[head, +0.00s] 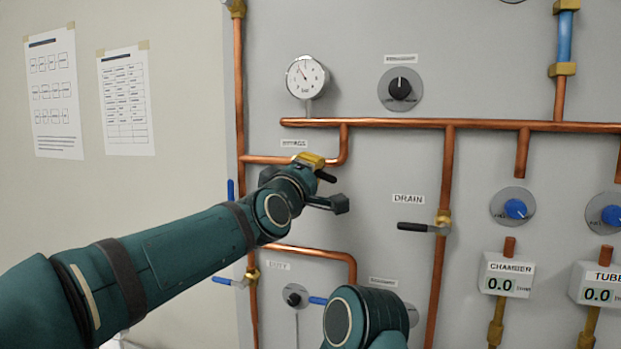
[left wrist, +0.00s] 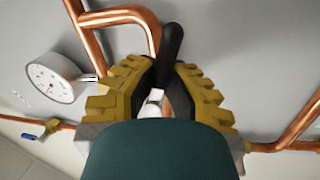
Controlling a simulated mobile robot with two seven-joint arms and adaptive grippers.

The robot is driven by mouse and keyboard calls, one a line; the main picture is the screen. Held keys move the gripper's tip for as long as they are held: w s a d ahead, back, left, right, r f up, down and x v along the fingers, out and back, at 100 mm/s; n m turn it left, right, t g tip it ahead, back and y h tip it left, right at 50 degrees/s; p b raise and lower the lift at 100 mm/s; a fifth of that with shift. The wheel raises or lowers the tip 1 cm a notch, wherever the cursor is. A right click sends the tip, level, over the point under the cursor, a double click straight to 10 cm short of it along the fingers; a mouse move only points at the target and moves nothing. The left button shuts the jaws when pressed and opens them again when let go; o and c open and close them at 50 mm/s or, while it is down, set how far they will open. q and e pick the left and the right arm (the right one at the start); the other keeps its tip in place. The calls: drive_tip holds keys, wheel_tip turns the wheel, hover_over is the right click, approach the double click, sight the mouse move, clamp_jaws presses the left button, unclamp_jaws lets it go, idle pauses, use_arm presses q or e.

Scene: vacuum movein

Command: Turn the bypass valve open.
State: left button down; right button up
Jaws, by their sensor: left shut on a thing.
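The bypass valve sits on the copper pipe under the "BYPASS" label (head: 294,143); its body is mostly hidden behind my left gripper (head: 321,178). Its black lever handle (left wrist: 171,42) shows in the left wrist view, rising between the two ridged yellow finger pads. My left gripper (left wrist: 164,72) is shut on this handle, with a pad on each side. The handle's exact angle to the pipe is hard to tell. My right arm shows at the bottom centre of the head view, but its gripper is not seen.
A round gauge (head: 306,77) is above the bypass label. The drain valve's black lever (head: 412,227) lies level to the right. A blue-handled valve (head: 223,281) is lower left. Copper pipes and knobs stand out from the grey panel. Two paper sheets hang on the left wall.

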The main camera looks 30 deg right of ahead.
use_arm(q)
drive_tip(key=shift+s+r+n+t+y+p, duration=0.1)
drive_tip(key=shift+r+n+t+y+p, duration=0.15)
drive_tip(key=shift+n, duration=0.7)
drive_tip(key=shift+r+n+t+y+p, duration=0.15)
drive_tip(key=shift+r+n, duration=0.2)
drive_tip(key=shift+n, duration=0.9)
drive_tip(key=c, duration=1)
unclamp_jaws()
drive_tip(key=shift+s+a+f, duration=0.1)
drive_tip(key=shift+s+a, duration=0.05)
drive_tip(key=shift+a, duration=0.1)
drive_tip(key=v, duration=1.1)
drive_tip(key=shift+s+a, duration=0.1)
drive_tip(key=shift+s, duration=0.15)
